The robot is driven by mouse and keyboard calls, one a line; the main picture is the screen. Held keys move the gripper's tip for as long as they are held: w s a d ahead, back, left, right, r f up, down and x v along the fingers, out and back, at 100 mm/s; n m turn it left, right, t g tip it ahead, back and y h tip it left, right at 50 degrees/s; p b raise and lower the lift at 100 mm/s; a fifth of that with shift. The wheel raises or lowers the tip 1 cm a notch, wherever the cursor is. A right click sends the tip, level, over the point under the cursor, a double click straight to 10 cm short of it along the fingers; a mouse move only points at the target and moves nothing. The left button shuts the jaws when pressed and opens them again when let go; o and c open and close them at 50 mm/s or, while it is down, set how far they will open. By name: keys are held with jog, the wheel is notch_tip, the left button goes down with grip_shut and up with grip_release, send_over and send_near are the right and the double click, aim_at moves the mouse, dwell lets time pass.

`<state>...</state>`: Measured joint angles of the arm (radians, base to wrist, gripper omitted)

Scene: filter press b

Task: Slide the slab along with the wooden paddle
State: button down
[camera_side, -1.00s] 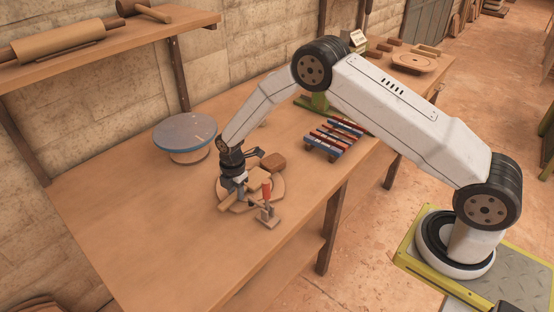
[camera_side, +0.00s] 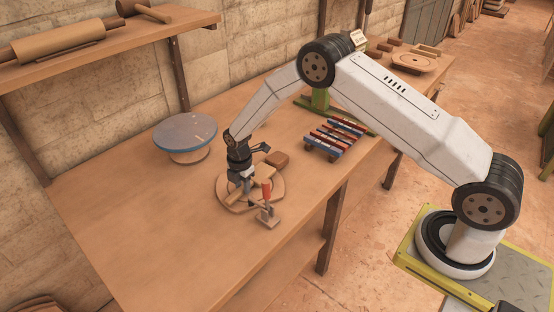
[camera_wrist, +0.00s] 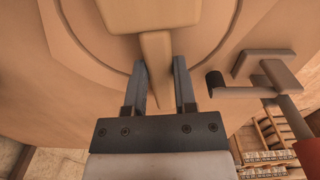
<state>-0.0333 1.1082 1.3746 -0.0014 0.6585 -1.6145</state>
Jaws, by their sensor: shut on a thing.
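My gripper (camera_side: 246,184) is shut on the narrow handle of the wooden paddle (camera_wrist: 157,65), low over a round wooden board (camera_side: 231,199). In the wrist view, my gripper (camera_wrist: 161,75) has a finger on each side of the handle, and the paddle's wide part lies ahead at the top edge. A reddish-brown block (camera_side: 279,158), which looks like the slab, sits at the board's far right edge. I cannot tell whether the paddle touches it. The board (camera_wrist: 75,30) also fills much of the wrist view.
A red-handled clamp (camera_side: 267,192) stands at the board's near right edge, close to my gripper. A blue-topped round stand (camera_side: 186,133) is at the back left. A rack with red and blue bars (camera_side: 335,137) is to the right. The table's left part is clear.

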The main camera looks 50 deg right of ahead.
jog(key=shift+d, duration=0.95)
jog(key=shift+w+d, duration=0.15)
jog(key=shift+d, duration=1.45)
jog(key=shift+a, duration=0.2)
jog(key=shift+a, duration=1.3)
